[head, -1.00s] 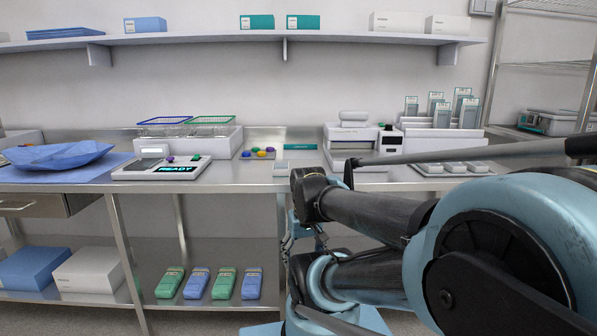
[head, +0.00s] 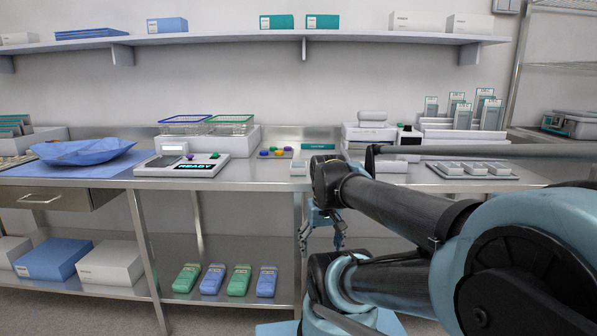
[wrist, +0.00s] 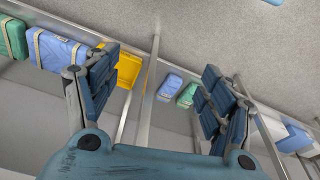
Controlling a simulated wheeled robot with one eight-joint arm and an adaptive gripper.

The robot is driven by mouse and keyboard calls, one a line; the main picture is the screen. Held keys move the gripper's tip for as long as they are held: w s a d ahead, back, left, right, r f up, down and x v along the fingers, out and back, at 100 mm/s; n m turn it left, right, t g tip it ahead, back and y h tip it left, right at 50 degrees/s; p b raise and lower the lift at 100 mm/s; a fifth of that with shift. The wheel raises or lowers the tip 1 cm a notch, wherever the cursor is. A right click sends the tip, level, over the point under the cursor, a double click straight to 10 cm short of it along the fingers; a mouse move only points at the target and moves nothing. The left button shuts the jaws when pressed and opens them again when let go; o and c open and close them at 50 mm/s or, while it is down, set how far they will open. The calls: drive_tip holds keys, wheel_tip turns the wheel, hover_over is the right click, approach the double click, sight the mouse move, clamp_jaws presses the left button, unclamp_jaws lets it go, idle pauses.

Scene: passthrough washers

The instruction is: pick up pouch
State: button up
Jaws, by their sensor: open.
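Several flat pouches with clear fronts and pale green tops (head: 488,108) stand upright in a white rack (head: 450,135) at the right of the counter. Several small pale packets (head: 473,168) lie on a dark tray in front of it. I cannot tell which item is the task's pouch. My gripper (head: 322,238) hangs open and empty in front of the counter, below its top and apart from these items. In the wrist view its fingers (wrist: 160,90) are spread wide, with nothing held. Small blue (wrist: 170,86) and green (wrist: 187,95) packs show beyond, between the fingers.
Green and blue packs (head: 239,280) lie on the lower shelf (head: 215,298), left of my gripper. White and blue boxes (head: 55,259) stand farther left. A READY device (head: 182,166) and blue wrap (head: 84,151) are on the counter. A yellow bin (wrist: 128,70) shows in the wrist view.

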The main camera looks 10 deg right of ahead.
drive_tip(key=w+r, duration=1)
drive_tip(key=r, duration=0.2)
wheel_tip(320, 180, up, 18)
drive_tip(key=m+g, duration=0.2)
hover_over(299, 163)
wheel_tip(299, 163, down, 18)
drive_tip(key=shift+s+a+r, duration=0.1)
drive_tip(key=shift+r, duration=0.05)
drive_tip(key=c, duration=0.9)
drive_tip(key=shift+o, duration=0.2)
